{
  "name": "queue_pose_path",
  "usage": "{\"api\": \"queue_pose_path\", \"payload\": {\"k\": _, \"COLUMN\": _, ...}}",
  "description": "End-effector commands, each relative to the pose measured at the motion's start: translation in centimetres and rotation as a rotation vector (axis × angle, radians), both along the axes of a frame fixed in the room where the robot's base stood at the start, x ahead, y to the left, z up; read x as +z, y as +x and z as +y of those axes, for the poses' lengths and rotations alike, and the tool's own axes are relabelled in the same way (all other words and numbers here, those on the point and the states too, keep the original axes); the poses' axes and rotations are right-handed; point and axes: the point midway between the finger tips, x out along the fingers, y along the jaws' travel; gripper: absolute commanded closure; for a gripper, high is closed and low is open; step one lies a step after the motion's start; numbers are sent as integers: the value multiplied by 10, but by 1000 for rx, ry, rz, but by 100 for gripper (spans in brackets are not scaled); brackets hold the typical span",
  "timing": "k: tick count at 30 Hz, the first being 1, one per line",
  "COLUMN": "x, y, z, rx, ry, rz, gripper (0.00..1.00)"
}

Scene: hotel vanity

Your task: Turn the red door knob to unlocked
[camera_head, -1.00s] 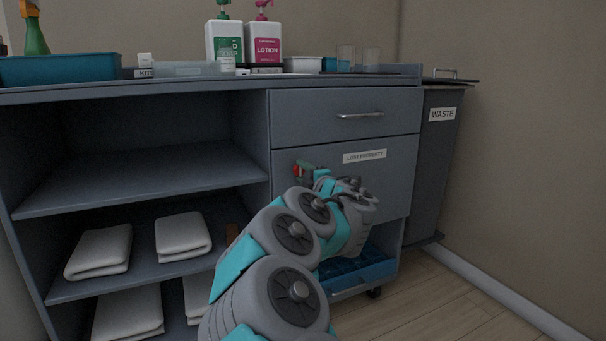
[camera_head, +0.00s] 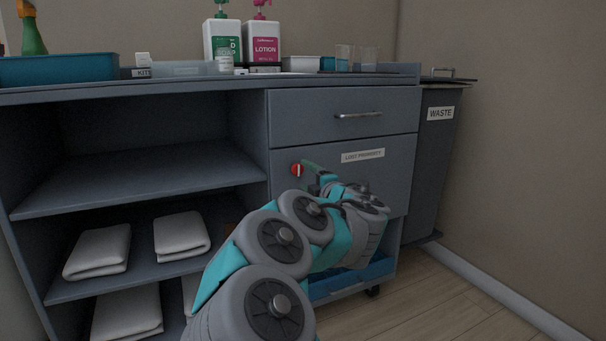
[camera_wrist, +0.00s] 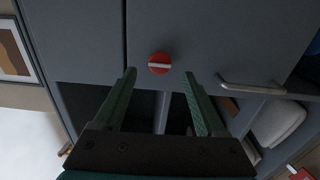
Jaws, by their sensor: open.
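The red door knob (camera_head: 297,170) is a small round knob with a white bar, on the left part of the grey door (camera_head: 370,185) labelled "LOST PROPERTY". In the head view the white bar looks near upright. In the wrist view the knob (camera_wrist: 159,63) shows whole, ahead of and between the fingertips, with its bar across the picture. My gripper (camera_wrist: 158,75) is open and empty, with its green fingers apart and not touching the knob. In the head view my gripper (camera_head: 312,172) is just right of the knob, partly hidden by my wrist.
A drawer with a bar handle (camera_head: 358,114) is above the door. Open shelves with folded towels (camera_head: 182,235) are to the left. A blue bin (camera_head: 350,278) sits below the door. The waste bin (camera_head: 437,150) stands at the right. Pump bottles (camera_head: 262,42) stand on the counter.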

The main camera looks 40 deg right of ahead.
Motion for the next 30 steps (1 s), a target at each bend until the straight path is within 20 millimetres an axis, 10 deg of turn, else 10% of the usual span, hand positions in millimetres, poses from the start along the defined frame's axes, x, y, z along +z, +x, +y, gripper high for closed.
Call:
{"api": "queue_pose_path", "payload": {"k": 9, "x": 0, "y": -35, "z": 8, "rx": -2, "ry": 1, "rz": 0, "gripper": 26}}
{"api": "queue_pose_path", "payload": {"k": 30, "x": 14, "y": -35, "z": 8, "rx": -45, "ry": 33, "rz": -20, "gripper": 26}}
